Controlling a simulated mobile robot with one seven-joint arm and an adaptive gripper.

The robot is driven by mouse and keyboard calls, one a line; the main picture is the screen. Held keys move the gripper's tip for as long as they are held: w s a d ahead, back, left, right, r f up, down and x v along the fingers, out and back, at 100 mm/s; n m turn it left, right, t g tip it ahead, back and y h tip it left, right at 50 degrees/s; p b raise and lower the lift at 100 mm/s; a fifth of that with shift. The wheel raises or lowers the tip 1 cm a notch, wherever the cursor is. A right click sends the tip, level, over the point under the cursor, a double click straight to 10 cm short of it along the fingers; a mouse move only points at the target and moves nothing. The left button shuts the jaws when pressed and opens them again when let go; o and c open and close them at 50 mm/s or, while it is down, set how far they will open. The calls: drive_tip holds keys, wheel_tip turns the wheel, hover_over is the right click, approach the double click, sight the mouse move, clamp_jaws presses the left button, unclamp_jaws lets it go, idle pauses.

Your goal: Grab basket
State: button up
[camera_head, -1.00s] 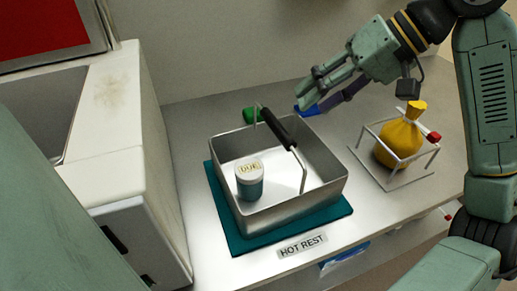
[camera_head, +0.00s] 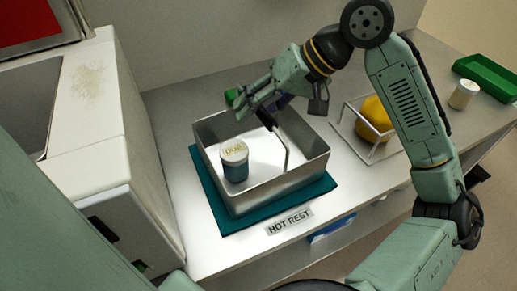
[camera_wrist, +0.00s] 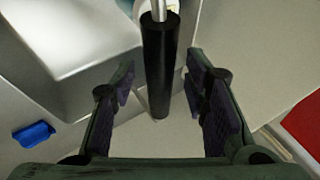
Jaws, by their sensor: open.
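The basket (camera_head: 285,188) is an open metal box with a raised handle and a black grip. It stands on a teal mat (camera_head: 230,225) and holds a white-lidded jar (camera_head: 235,165). My gripper (camera_head: 250,106) is over the basket's far side, close to the handle. In the wrist view my gripper (camera_wrist: 160,82) is open, with the black grip (camera_wrist: 158,65) between its two fingers and apart from both. The basket's metal wall (camera_wrist: 75,50) shows at the left there. In the head view my gripper hides part of the handle.
A yellow bag (camera_head: 374,112) sits in a wire frame to the right. A white cabinet (camera_head: 85,140) stands at the left. The front counter edge bears a HOT REST label (camera_head: 290,221).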

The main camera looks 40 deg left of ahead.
drive_tip(key=shift+c, duration=0.5)
clamp_jaws()
drive_tip(key=shift+r, duration=0.1)
idle(0.3)
